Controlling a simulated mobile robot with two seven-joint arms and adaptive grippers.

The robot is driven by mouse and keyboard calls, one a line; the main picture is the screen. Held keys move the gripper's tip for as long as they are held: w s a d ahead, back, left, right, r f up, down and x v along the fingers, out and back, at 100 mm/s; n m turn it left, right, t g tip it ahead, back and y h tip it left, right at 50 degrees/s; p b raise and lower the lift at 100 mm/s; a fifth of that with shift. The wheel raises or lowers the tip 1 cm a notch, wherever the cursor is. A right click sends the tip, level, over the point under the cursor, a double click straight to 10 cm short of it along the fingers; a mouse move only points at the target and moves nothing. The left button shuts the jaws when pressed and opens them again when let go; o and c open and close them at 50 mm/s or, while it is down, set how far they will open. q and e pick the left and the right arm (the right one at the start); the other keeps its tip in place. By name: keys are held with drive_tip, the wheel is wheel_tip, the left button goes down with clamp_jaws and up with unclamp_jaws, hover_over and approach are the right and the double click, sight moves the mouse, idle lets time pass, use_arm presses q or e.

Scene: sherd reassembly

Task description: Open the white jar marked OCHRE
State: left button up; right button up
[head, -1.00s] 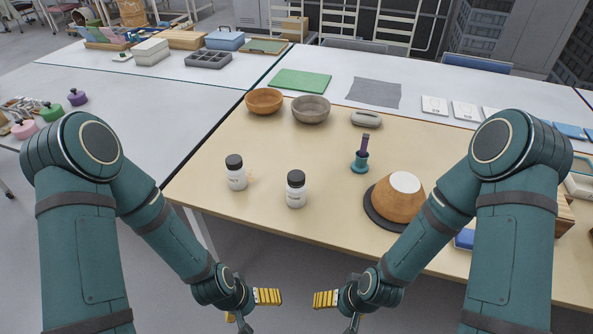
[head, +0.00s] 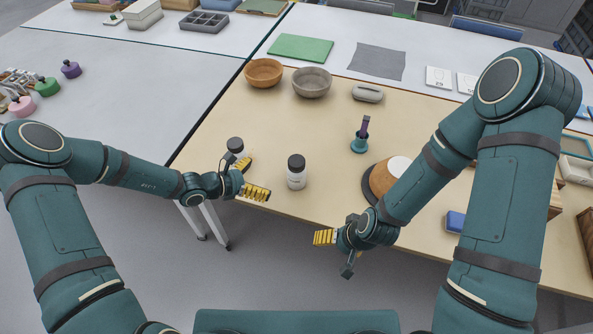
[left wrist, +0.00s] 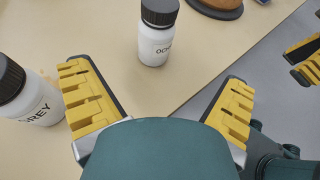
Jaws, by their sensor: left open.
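The white OCHRE jar (head: 297,178) with a black lid stands upright on the tan table. In the left wrist view the OCHRE jar (left wrist: 156,45) stands beyond the fingertips, its label partly readable. My left gripper (head: 253,178) is open and empty, just left of this jar and apart from it. Its two yellow fingers also show in the left wrist view (left wrist: 155,76). My right gripper (head: 335,250) looks open and empty, with its fingers apart, near the table's front edge, right of and nearer than the jar.
A similar jar marked GREY (left wrist: 28,95) stands close beside my left gripper, which partly hides it in the head view. An upturned bowl (head: 383,180) on a dark disc and a purple-handled tool (head: 361,140) stand right. Two bowls stand behind. Table around the OCHRE jar is clear.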

sight(289, 171)
use_arm(q)
drive_tip(key=b+x, duration=0.1)
drive_tip(key=x, duration=1.2)
drive_tip(key=shift+w+d+f, duration=0.15)
drive_tip(key=shift+w+d, duration=0.05)
drive_tip(key=shift+w, duration=0.15)
drive_tip(key=c, duration=1.4)
